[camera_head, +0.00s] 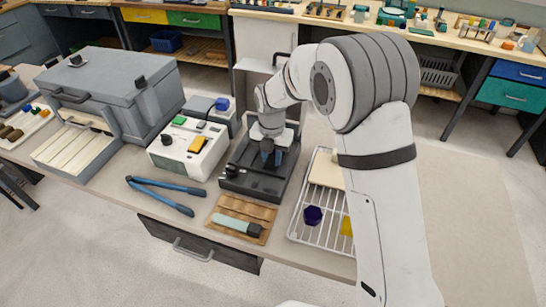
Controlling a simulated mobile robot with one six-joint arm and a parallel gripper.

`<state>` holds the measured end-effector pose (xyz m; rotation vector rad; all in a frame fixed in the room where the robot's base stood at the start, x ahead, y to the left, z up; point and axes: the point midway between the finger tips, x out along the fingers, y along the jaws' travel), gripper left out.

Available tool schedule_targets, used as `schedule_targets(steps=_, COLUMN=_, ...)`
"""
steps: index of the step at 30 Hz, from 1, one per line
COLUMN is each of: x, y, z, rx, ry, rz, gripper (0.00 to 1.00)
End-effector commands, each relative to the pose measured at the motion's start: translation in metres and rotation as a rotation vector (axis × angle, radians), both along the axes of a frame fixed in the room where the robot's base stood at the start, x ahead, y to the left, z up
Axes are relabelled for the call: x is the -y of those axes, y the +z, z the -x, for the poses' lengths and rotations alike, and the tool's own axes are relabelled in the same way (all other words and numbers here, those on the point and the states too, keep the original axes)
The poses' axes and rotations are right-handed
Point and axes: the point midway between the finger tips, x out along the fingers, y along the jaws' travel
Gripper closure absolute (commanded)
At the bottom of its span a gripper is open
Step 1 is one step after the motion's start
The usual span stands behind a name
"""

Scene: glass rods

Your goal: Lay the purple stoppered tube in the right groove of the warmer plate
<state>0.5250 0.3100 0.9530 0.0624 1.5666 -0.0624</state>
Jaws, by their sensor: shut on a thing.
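My gripper (268,160) is low over a dark grey plate (252,184) with a black knob at its left, which I take to be the warmer plate. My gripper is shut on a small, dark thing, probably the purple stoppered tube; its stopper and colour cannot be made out. The plate's grooves are partly hidden by my gripper, and I cannot tell whether the held thing touches the plate.
A wooden tray (226,205) in front holds a grey-green rod with a dark end (236,225). A white wire rack (300,238) at right holds purple and yellow things. A white device (188,160) and blue-handled tongs (165,187) are left.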

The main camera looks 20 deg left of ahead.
Motion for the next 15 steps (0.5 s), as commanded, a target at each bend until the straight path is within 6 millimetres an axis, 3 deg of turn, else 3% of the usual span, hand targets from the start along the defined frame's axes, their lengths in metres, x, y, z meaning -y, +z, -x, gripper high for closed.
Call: schedule_targets(steps=15, x=0.0006, y=-0.0052, z=-0.0002, rx=0.0, ry=-0.001, rz=0.0, gripper=0.97)
